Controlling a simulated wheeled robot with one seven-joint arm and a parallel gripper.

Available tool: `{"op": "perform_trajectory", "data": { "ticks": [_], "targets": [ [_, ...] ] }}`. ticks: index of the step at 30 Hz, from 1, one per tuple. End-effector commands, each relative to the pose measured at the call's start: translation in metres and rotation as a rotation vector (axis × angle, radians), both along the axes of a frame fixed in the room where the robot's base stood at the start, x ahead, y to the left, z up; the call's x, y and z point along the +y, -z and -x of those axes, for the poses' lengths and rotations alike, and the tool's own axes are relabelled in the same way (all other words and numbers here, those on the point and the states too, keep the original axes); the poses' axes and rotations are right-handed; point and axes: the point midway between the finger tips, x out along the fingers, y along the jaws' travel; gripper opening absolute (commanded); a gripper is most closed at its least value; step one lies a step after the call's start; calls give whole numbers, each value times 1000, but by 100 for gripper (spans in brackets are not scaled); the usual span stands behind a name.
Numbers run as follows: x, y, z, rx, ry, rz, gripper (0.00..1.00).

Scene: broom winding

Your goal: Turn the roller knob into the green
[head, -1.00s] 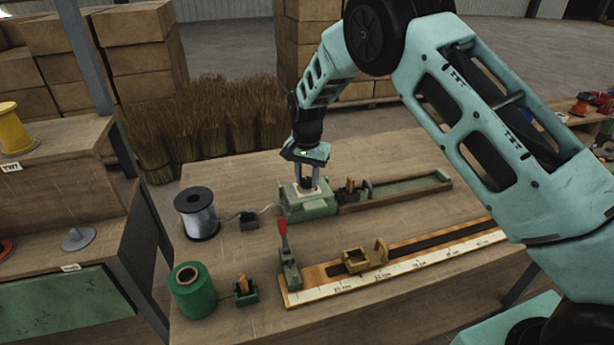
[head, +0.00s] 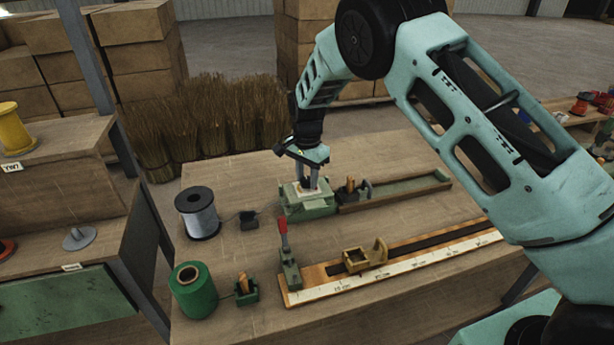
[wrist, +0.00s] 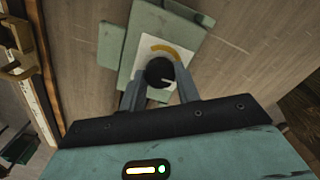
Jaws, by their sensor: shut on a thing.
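The roller knob (wrist: 158,71) is a round black knob with a short white pointer mark, which points to the lower right in the wrist view. It sits on a white dial plate (wrist: 147,50) with a yellow-orange arc (wrist: 168,49) beyond the knob. No green zone shows on the dial; part of the plate is hidden by my fingers. The plate is on a green block (head: 309,209) on the bench. My gripper (head: 308,187) points down over the block, its two fingers shut on the knob from either side.
A silver wire spool (head: 198,213) stands left of the block, with a small black holder (head: 249,220) between. A green trough (head: 405,188) runs to the right. A ruler board (head: 400,270) with a red-handled clamp (head: 284,240) and a green spool (head: 193,290) lie nearer.

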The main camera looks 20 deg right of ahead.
Motion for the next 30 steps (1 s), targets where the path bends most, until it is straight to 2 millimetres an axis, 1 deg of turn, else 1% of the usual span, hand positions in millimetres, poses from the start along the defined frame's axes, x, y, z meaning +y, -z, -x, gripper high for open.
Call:
{"op": "perform_trajectory", "data": {
  "ticks": [3,4,6,14,17,19,23,30],
  "targets": [
    [0,-1,-1,-3,-1,-1,9],
    [0,-1,-1,-2,-1,0,38],
    [0,-1,-1,-2,-1,0,54],
    [0,-1,0,-1,-1,-1,54],
    [0,-5,-1,-2,-1,0,54],
    [0,-12,-1,-4,-2,-1,54],
    [0,-34,-1,-6,-1,-2,54],
    [0,-91,-1,-7,-2,-1,54]
  ]
}}
